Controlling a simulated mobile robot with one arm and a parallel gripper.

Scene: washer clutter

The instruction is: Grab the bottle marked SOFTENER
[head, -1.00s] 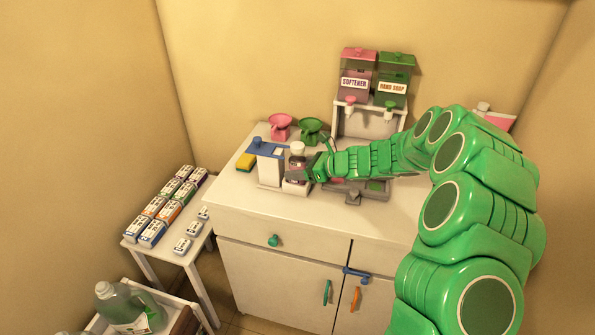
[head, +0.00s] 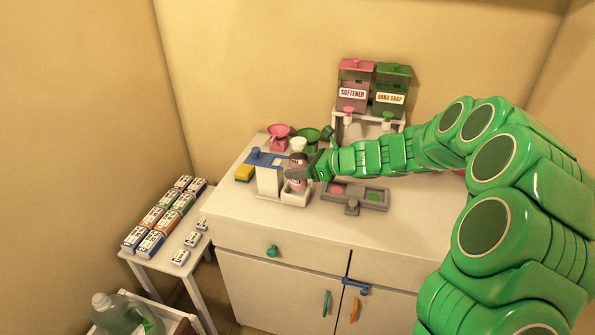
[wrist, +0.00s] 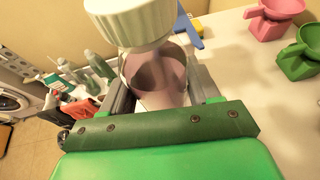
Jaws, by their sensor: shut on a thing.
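A small pinkish bottle with a white cap (head: 298,145) is in my gripper (head: 305,167). It is upright, over or in a small white holder (head: 296,197) on the cabinet top; I cannot tell whether its base is clear of it. Its label is too small to read. In the wrist view the white cap (wrist: 130,20) is close to the camera, with the pinkish body (wrist: 160,78) between the jaws. The word SOFTENER is readable on a pink dispenser (head: 353,92) at the back, beside a green HAND SOAP dispenser (head: 391,97).
A blue-topped white stand (head: 268,178) and yellow sponge (head: 244,173) are left of the holder. A grey tray (head: 355,196) is right. Pink (head: 278,138) and green (head: 308,139) funnel-like pieces stand behind. A side table (head: 155,262) holds several boxes. The cabinet's front right top is clear.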

